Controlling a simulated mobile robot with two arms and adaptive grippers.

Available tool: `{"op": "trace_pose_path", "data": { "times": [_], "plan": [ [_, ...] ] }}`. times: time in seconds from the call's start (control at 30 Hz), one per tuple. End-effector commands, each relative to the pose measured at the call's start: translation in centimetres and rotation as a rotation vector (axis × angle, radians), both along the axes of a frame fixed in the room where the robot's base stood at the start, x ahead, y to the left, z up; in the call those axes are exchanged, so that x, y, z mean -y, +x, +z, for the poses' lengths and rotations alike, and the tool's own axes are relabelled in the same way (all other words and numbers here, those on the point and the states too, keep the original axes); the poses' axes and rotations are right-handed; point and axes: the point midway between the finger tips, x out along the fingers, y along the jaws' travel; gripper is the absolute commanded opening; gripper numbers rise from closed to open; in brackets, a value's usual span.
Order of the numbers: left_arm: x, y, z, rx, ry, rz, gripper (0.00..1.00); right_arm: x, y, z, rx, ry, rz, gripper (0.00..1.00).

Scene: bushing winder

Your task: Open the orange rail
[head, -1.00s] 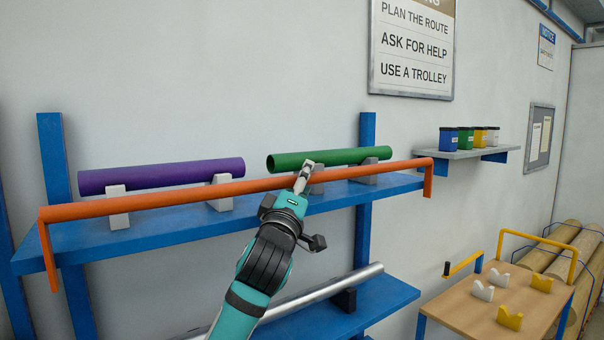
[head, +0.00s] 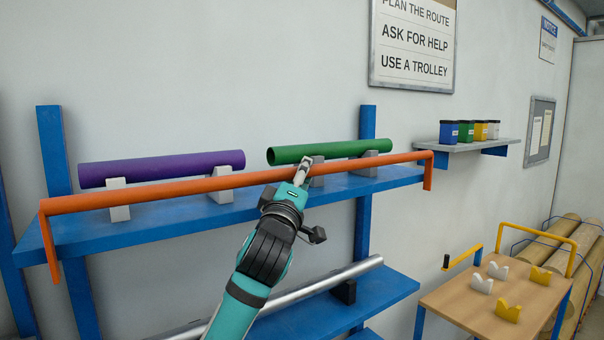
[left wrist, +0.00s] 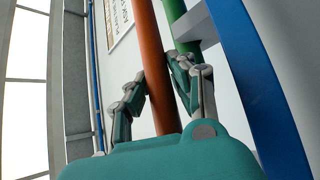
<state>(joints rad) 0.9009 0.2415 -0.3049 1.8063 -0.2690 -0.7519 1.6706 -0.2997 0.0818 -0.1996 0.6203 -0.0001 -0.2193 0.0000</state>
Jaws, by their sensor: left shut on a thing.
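The orange rail (head: 140,196) is a long bar with bent-down ends. It runs across the front of the upper blue shelf, before the purple tube (head: 160,169) and the green tube (head: 330,151). My left gripper (head: 304,172) is at the rail right of its middle, in front of the green tube's left part. In the left wrist view, its two fingers (left wrist: 160,88) stand on either side of the orange rail (left wrist: 150,50), shut on it. The exact finger contact is partly hidden. My right gripper is in neither view.
The upper blue shelf (head: 190,219) has white tube supports. A silver pipe (head: 310,288) lies on the lower shelf. To the right are a small wall shelf (head: 470,145) with coloured pots and a wooden-topped table (head: 480,308) with a yellow handle.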

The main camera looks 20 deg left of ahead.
Motion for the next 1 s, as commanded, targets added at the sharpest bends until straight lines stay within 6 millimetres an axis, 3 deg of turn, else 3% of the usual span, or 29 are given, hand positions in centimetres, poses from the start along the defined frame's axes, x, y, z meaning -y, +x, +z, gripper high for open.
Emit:
{"op": "trace_pose_path", "data": {
  "times": [0.37,0.7,1.0],
  "plan": [
    [1.0,-0.8,-0.6,0.085,0.099,-0.003,0.00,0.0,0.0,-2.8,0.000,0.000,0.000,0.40],
    [3.1,-2.5,-1.5,0.270,0.338,-0.003,0.00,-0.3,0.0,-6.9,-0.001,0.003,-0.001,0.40],
    [4.9,-3.8,-2.8,0.442,0.567,-0.003,0.00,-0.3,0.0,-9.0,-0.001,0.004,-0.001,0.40]
  ]
}}
